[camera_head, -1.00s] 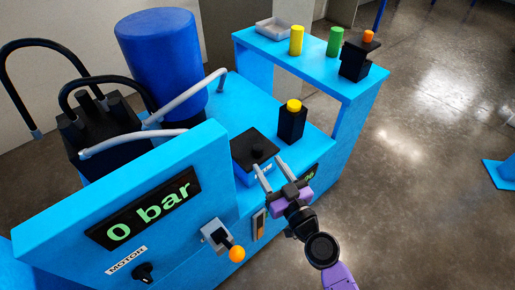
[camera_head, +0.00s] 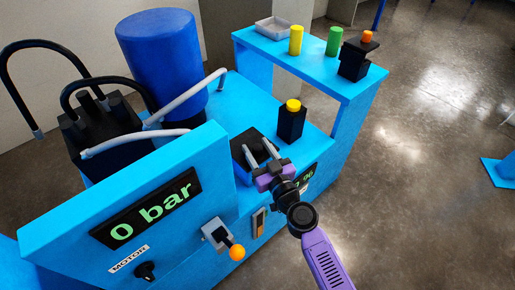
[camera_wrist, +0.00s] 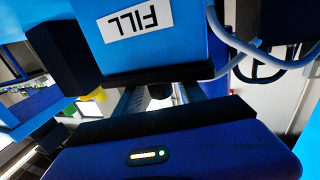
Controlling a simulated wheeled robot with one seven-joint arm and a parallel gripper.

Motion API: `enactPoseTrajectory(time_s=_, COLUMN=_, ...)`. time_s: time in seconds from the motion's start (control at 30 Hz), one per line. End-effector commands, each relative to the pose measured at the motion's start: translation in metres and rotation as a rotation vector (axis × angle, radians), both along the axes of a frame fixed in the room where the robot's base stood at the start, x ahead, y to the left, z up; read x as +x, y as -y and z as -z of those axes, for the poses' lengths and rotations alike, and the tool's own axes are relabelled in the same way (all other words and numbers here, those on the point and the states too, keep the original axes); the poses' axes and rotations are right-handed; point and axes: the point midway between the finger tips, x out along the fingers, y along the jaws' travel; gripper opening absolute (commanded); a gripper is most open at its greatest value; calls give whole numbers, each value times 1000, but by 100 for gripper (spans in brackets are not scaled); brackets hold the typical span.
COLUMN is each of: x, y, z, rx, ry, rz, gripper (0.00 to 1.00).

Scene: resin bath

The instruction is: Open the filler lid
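The filler lid (camera_head: 238,141) is a flat black square with a dark knob on top. It lies flat and closed on the blue filler box, and my arm partly covers it. My gripper (camera_head: 260,149) is at the lid, one finger on each side of the knob. In the wrist view the white FILL label (camera_wrist: 135,22) on the blue box appears upside down. The dark knob (camera_wrist: 160,91) shows there between the two fingers, with gaps beside it. The gripper looks open; the finger contact is hard to see.
A black post with a yellow cap (camera_head: 292,122) stands just behind the lid. A lever with an orange ball (camera_head: 237,253) and the 0 bar display panel (camera_head: 145,210) are at the front. A blue shelf (camera_head: 320,65) holds a tray and cylinders. Open floor lies to the right.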

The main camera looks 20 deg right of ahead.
Motion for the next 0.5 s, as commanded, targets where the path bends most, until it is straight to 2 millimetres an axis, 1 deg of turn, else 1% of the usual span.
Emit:
enactPoseTrajectory(time_s=0.03, x=0, y=0, z=0, rx=0, ry=0, rz=0, gripper=36)
enactPoseTrajectory(time_s=0.1, x=0, y=0, z=0, rx=0, ry=0, rz=0, gripper=22)
enactPoseTrajectory(time_s=0.17, x=0, y=0, z=0, rx=0, ry=0, rz=0, gripper=11)
enactPoseTrajectory(time_s=0.2, x=0, y=0, z=0, rx=0, ry=0, rz=0, gripper=3)
enactPoseTrajectory(time_s=0.23, x=0, y=0, z=0, rx=0, ry=0, rz=0, gripper=0)
enactPoseTrajectory(time_s=0.5, x=0, y=0, z=0, rx=0, ry=0, rz=0, gripper=0)
